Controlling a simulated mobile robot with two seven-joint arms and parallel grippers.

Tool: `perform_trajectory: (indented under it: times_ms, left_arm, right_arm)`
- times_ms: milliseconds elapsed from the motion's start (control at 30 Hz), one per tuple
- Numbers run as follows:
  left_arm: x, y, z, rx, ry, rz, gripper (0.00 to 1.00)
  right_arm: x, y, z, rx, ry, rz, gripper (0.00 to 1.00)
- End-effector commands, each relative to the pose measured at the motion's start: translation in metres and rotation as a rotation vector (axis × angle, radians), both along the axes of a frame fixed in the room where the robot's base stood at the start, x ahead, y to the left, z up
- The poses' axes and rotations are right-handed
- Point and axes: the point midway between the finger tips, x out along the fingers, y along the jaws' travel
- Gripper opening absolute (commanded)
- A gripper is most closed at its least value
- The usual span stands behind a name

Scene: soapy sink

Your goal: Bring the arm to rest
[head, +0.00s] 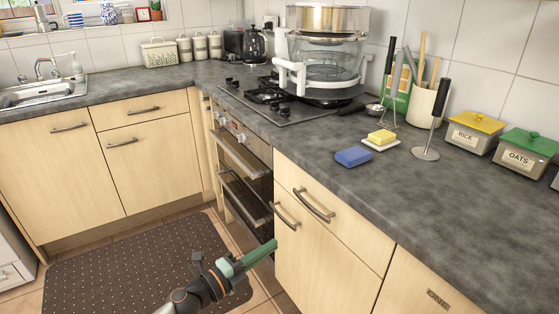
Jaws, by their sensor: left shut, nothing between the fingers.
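My left gripper (262,252) shows at the bottom centre of the head view, with green fingers. It is shut and empty, low in front of the wooden cabinet doors and below the worktop. The arm comes up from the bottom edge of the picture, over the dotted floor mat (110,266). Whether the fingertips touch the cabinet front, I cannot tell. My right gripper is not in view.
The grey worktop (340,205) holds a blue sponge (353,157), a yellow sponge (381,137) on a white dish, and rice (471,134) and oats (523,154) boxes. A steel sink (40,94) is at left. Cabinet handles (314,206) stick out near my gripper.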

Motion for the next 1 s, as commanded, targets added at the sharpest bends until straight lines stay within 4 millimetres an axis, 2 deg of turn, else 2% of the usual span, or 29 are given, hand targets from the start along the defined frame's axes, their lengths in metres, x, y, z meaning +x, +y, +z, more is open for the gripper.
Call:
perform_trajectory:
  times_ms: [167,367,500,700,867,900,1000]
  left_arm:
    - [-0.027,0.012,-0.022,-0.233,0.192,0.144,0.0]
    - [-0.079,0.05,-0.074,-0.58,0.571,0.429,0.0]
    - [-0.13,0.074,-0.116,-0.768,0.843,0.619,0.0]
    - [-0.205,0.09,-0.159,-0.946,1.167,0.823,0.0]
    - [-0.264,0.094,-0.178,-1.046,1.393,0.952,0.0]
    - [-0.26,0.096,-0.16,-1.046,1.379,0.948,0.0]
    - [-0.26,0.1,-0.143,-1.048,1.368,0.954,0.0]
  right_arm:
    - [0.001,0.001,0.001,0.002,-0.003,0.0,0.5]
    - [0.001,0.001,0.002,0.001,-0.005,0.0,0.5]
    - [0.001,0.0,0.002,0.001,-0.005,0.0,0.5]
    - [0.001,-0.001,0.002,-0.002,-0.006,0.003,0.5]
    - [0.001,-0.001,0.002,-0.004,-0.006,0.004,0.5]
    - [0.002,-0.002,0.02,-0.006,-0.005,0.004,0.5]
    - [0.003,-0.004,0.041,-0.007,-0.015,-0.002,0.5]
